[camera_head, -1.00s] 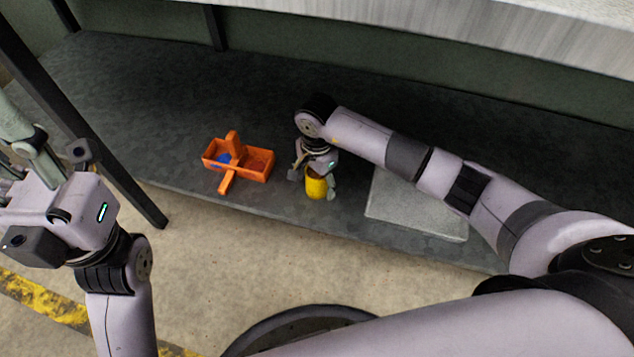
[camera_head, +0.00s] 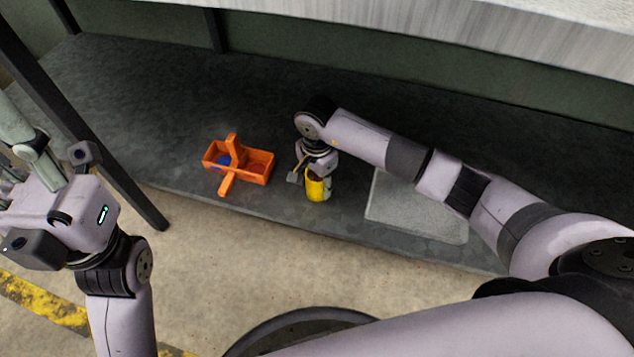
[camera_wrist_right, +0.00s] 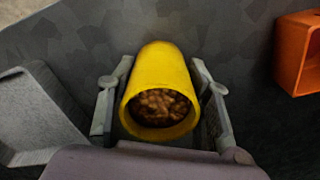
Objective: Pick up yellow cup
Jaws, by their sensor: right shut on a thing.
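The yellow cup (camera_head: 317,188) stands on the dark shelf near its front edge. In the right wrist view the cup (camera_wrist_right: 162,75) shows its open mouth, with brown grain-like contents inside. My right gripper (camera_head: 316,184) is shut on the cup, with one finger on each side of it in the right wrist view (camera_wrist_right: 160,95). The gripper and wrist hide part of the cup in the head view. My left gripper (camera_head: 22,165) is at the far left, away from the cup; its fingers are partly cut off by the frame edge.
A grey tray (camera_head: 415,210) lies right of the cup. A dark post (camera_head: 110,165) stands left, and a ledge (camera_head: 480,35) overhangs the back.

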